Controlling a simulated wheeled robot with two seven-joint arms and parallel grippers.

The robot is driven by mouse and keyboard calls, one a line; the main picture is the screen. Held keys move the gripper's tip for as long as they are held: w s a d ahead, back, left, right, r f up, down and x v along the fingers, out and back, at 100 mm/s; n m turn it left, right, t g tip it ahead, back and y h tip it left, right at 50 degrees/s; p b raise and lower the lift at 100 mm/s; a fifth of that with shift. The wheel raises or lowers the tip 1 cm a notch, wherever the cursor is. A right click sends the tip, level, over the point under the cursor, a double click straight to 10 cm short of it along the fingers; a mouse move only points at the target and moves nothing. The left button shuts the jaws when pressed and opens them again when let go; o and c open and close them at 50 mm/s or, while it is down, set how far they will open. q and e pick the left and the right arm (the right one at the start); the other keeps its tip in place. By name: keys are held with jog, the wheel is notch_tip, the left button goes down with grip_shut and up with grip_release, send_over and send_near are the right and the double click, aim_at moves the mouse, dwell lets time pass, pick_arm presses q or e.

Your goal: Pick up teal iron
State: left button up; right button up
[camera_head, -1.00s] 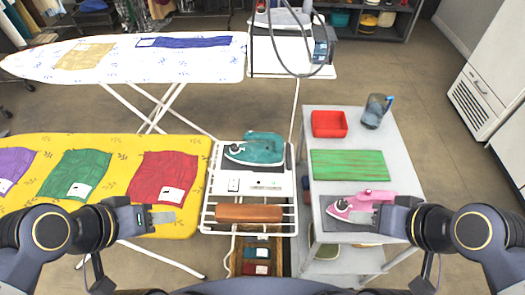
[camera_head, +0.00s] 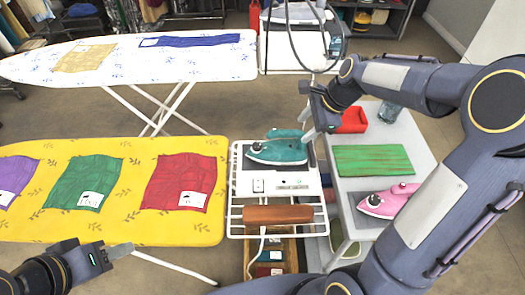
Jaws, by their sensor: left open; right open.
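The teal iron (camera_head: 280,153) stands on the rest at the right end of the yellow ironing board, its handle on top and its grey tip to the left. My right gripper (camera_head: 315,133) is open and points down just right of the iron's rear end, above the gap between the rest and the grey table. I cannot tell whether it touches the iron. My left gripper (camera_head: 122,250) is open and empty at the lower left, in front of the yellow board.
The yellow board (camera_head: 130,226) holds folded cloths. A brown roller (camera_head: 278,214) lies on the rack below the iron. My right arm crosses above this table.

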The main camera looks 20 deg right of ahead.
aim_at(294, 131)
jog(key=shift+w+a+f+m, duration=0.2)
jog(key=shift+w+f+m, duration=0.15)
jog(key=shift+w, duration=0.2)
jog(key=shift+w+a+f, duration=0.15)
jog(key=shift+f, duration=0.2)
jog(key=x, duration=0.7)
jog(key=shift+w, duration=0.4)
jog(key=shift+r, duration=0.1)
grip_shut()
